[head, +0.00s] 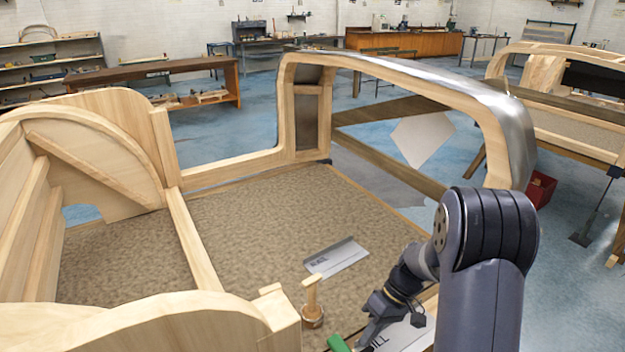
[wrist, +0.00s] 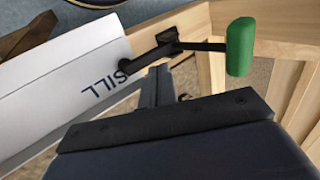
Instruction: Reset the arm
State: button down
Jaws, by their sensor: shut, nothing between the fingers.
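My gripper (head: 368,332) is low at the bottom of the head view, at the near edge of the wooden body frame (head: 222,160). Its fingers are shut and empty, and they also show in the wrist view (wrist: 157,85). The fingertips are close to a black metal clamp with a green handle (wrist: 240,47); I cannot tell whether they touch it. The green handle (head: 338,343) is partly cut off in the head view. A white plate marked SILL (wrist: 60,85) lies beside the clamp; in the head view my arm hides part of it (head: 405,338).
A grey plate (head: 337,258) lies on the brown textured floor panel (head: 240,220) of the frame. A small wooden mallet-like piece (head: 312,300) stands left of my gripper. The wooden arch (head: 430,75) rises behind my arm. A red box (head: 540,188) is at right.

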jog(key=s+a+r+t+h+p, duration=0.1)
jog(key=a+r+t+h, duration=0.1)
jog(key=h, duration=0.1)
jog(key=shift+s+p, duration=0.15)
jog(key=shift+p, duration=0.2)
jog(key=shift+s+a+r+t+h, duration=0.15)
jog(key=shift+s+a+t+h, duration=0.15)
jog(key=shift+a+h, duration=0.2)
jog(key=shift+s+a+r+t+h, duration=0.15)
jog(key=shift+a+t+h, duration=0.2)
jog(key=shift+h, duration=0.25)
jog(key=shift+s+a+r+t+h+b, duration=0.1)
jog(key=shift+s+a+t+h+b, duration=0.45)
jog(key=shift+h+b, duration=0.25)
jog(key=shift+w, duration=0.1)
